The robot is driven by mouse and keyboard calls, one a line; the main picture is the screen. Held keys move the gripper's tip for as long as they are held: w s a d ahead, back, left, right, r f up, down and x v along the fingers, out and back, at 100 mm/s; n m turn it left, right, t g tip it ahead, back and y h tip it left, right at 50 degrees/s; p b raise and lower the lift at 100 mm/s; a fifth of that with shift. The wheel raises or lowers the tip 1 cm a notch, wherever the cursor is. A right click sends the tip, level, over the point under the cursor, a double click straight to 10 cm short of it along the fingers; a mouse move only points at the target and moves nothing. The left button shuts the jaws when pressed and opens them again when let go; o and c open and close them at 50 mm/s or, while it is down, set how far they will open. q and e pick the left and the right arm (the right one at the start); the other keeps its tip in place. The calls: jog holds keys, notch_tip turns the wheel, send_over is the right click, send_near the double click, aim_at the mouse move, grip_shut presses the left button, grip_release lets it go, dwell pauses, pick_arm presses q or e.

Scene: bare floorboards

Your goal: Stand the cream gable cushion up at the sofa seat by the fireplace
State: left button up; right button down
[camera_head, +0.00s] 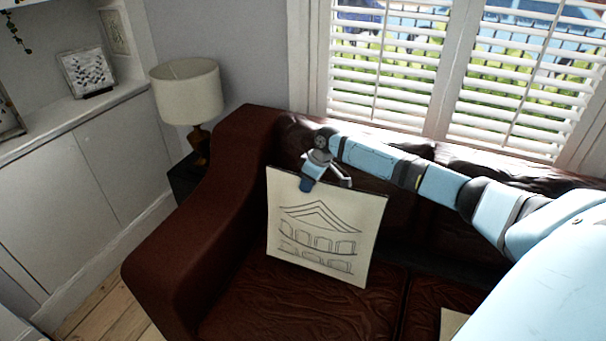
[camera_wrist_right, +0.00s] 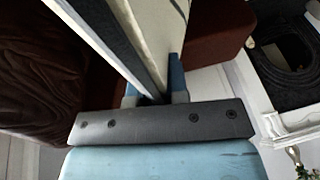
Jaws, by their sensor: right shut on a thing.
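The cream gable cushion (camera_head: 322,232) is a flat square with a line drawing of a gabled, arched building. It stands nearly upright, a little tilted, over the left seat of the dark red-brown sofa (camera_head: 180,262). My right gripper (camera_head: 308,184) is shut on its top edge near the upper left corner. In the right wrist view, the cushion (camera_wrist_right: 150,28) runs away from between the fingers (camera_wrist_right: 155,92). I cannot tell whether its bottom edge touches the seat (camera_head: 255,312). My left gripper is out of view.
The sofa's left armrest stands left of the cushion, and its backrest is behind. A lamp (camera_head: 187,92) stands on a dark side table past the armrest. Shuttered windows (camera_head: 475,85) are behind the sofa. Another cream item (camera_head: 453,322) shows partly at the bottom, beside my right arm.

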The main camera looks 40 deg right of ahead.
jog(key=shift+d+f+b, duration=0.2)
jog(key=shift+f+b, duration=0.2)
jog(key=shift+b, duration=0.05)
pick_arm(q)
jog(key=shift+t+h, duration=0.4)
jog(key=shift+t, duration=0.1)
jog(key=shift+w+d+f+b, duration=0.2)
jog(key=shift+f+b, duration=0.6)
jog(key=shift+b, duration=1.1)
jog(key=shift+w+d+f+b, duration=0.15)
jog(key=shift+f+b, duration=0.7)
jog(key=shift+b, duration=1)
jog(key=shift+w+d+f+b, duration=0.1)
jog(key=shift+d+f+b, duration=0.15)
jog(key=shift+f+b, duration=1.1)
pick_arm(e)
jog(key=w+d+f+b, duration=0.1)
jog(key=w+d+f, duration=0.2)
jog(key=f, duration=0.6)
jog(key=shift+d, duration=1.4)
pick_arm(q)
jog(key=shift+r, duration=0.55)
pick_arm(e)
jog(key=shift+w+f, duration=0.1)
jog(key=c, duration=1)
grip_release()
jog(key=shift+c, duration=0.2)
